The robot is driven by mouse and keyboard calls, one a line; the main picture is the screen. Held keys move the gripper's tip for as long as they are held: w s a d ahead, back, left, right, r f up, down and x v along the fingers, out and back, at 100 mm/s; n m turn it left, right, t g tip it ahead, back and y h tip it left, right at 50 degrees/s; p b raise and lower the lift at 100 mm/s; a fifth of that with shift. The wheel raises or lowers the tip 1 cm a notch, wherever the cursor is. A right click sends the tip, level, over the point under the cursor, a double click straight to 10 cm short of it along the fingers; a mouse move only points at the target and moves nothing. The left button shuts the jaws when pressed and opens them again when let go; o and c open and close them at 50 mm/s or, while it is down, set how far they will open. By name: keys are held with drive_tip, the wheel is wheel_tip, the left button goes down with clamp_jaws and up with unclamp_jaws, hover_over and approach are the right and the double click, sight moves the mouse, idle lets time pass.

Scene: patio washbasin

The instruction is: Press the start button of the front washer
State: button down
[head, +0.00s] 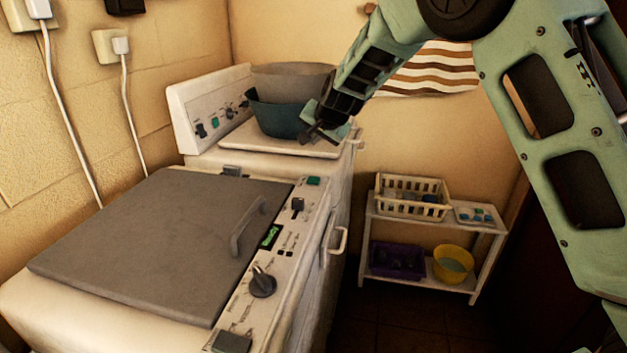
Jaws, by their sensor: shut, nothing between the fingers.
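The front washer (55,300) stands nearest, a white machine with a shut grey lid (150,240). Its control panel (255,307) runs along the right side. The panel has a dark knob (262,283), a lit green display (270,237), a small dark switch (297,205), a teal button (313,181) at the far end and a grey square button (232,342) at the near end. The labels are too small to tell which one is start. My gripper (314,136) is shut and empty, beyond the panel, over the rear washer's top by the teal tub.
The rear washer (325,148) carries a teal tub (275,118). A grey handle (248,228) rises from the front lid. A white shelf (485,226) at the back right holds a cream basket (410,205), a purple crate (397,262) and a yellow bucket (453,276). Dark floor lies free before it.

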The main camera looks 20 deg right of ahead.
sight(315, 181)
drive_tip(key=shift+f, duration=0.15)
wheel_tip(315, 181, down, 9)
drive_tip(key=b, duration=0.8)
drive_tip(key=shift+r, duration=0.2)
drive_tip(key=shift+f, duration=0.1)
idle(1.3)
drive_tip(key=shift+f, duration=0.3)
drive_tip(key=shift+f+b, duration=0.5)
drive_tip(key=shift+b, duration=0.1)
idle(0.6)
drive_tip(key=shift+r, duration=0.1)
idle(0.6)
drive_tip(key=shift+r+p, duration=0.8)
drive_tip(key=shift+p, duration=0.1)
